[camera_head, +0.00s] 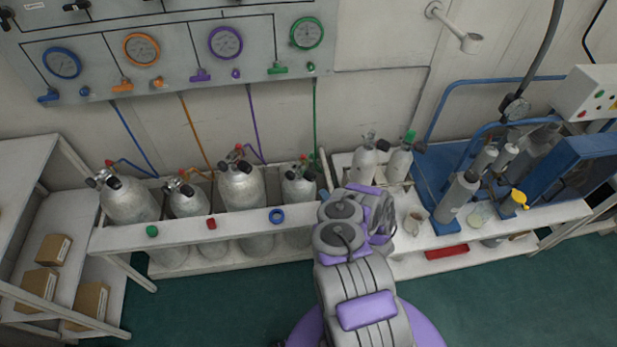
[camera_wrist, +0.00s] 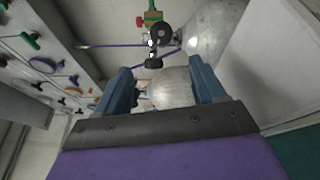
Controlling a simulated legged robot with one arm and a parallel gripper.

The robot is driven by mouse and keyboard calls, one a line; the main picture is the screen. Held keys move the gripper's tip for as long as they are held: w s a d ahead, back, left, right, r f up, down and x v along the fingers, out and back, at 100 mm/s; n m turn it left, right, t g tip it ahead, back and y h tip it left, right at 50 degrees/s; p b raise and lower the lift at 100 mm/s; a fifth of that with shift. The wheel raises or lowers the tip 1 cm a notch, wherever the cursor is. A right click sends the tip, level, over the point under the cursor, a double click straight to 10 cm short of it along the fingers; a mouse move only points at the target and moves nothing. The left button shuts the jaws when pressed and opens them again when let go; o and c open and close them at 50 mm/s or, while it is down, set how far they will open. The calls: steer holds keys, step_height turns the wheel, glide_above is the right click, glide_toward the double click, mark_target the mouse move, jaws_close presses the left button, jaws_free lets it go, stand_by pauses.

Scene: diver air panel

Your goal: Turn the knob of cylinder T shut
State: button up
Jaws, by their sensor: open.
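No letter can be read on any cylinder, so I cannot tell which one is T. In the head view, grey cylinders with valves stand in the rack: far left (camera_head: 128,200), second (camera_head: 187,199), third (camera_head: 241,187) and fourth (camera_head: 299,188). Hoses run toward them from the panel. In the wrist view my gripper (camera_wrist: 160,75) is open and empty. A pale cylinder (camera_wrist: 172,88) shows between and beyond its fingers. A dark round knob (camera_wrist: 154,63) shows just above that, apart from the fingers.
The wall panel (camera_head: 180,85) carries coloured gauges and handles. The white rack rail (camera_head: 185,232) has green, red and blue caps or rings on it. The right bench (camera_head: 480,233) holds smaller cylinders and blue equipment. Shelves with boxes (camera_head: 90,300) stand left. Green floor in front is open.

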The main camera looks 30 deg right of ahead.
mark_target(314, 178)
steer(key=w, duration=1.1)
steer(key=shift+w+a+r, duration=0.1)
steer(key=shift+w+a, duration=0.25)
steer(key=shift+w, duration=0.25)
steer(key=shift+w+d, duration=0.15)
steer(key=shift+d, duration=0.85)
steer(key=shift+a, duration=0.8)
steer(key=c, duration=0.6)
steer(key=shift+d, duration=0.1)
steer(key=shift+c, duration=1.4)
steer(key=shift+d, duration=0.4)
steer(key=shift+c, duration=0.8)
